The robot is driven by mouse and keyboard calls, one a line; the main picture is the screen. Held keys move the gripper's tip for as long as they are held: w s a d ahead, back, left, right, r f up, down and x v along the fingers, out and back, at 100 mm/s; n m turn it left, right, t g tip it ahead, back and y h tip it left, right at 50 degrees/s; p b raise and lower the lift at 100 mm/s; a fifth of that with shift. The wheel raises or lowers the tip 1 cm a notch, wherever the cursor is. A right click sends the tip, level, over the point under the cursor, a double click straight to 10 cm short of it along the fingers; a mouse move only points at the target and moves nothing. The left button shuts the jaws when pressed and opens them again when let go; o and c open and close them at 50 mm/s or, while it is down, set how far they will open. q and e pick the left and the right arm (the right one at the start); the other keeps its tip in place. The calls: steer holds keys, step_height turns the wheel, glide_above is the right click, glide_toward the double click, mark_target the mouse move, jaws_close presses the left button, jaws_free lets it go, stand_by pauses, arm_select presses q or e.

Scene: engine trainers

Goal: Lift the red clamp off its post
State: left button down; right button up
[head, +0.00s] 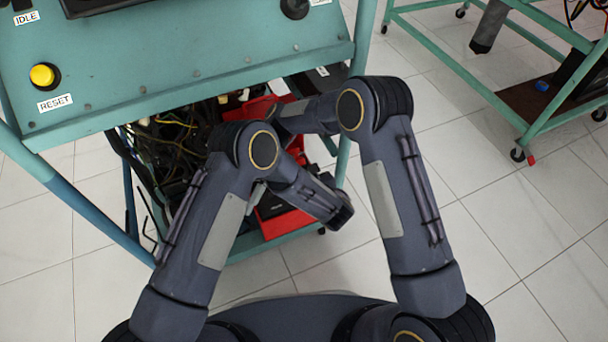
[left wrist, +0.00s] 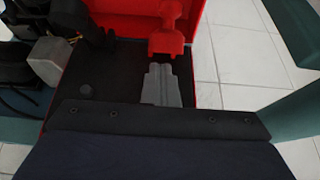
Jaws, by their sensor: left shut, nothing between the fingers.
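In the left wrist view the red clamp (left wrist: 167,36) stands near the top, beside a red panel (left wrist: 120,12). Its post is not clearly visible. My left gripper (left wrist: 158,68) has its grey fingers together and empty. The fingertips point at the clamp's near end, with a small gap in the picture; I cannot tell the depth between them. In the head view the left arm's wrist (head: 335,208) hides the left fingers, and I cannot make out the clamp. My right forearm (head: 305,114) passes behind the left elbow, and its gripper is hidden.
Below the teal console (head: 200,60) is a cluttered bay with wires (head: 175,130) and red parts. My two arms cross closely in front of it. A teal frame post stands at the right of the left wrist view (left wrist: 295,110).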

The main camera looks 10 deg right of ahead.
mark_target(300, 162)
steer(key=w+d+r+n+t, duration=0.3)
steer(key=d+r+n+t, duration=0.1)
steer(key=d+r+t, duration=0.4)
steer(key=w+d+r+n+t, duration=0.2)
steer(key=d+r+n+t, duration=0.1)
steer(key=d+r+t, duration=0.5)
arm_select(q)
steer(key=shift+r, duration=0.1)
steer(key=w+r+g, duration=0.1)
steer(key=w+r+g+p, duration=0.1)
steer(key=r, duration=0.1)
steer(key=shift+w+a+h, duration=0.2)
steer(key=shift+a+h, duration=0.15)
steer(key=shift+h, duration=0.05)
steer(key=shift+p, duration=0.3)
arm_select(e)
steer(key=s+d+h, duration=0.2)
steer(key=s+d, duration=0.5)
steer(key=s, duration=0.3)
steer(key=s+d+m+t+h, duration=0.1)
steer(key=s+d+h, duration=0.1)
steer(key=s+d, duration=0.5)
steer(key=s, duration=0.4)
steer(key=shift+d, duration=0.25)
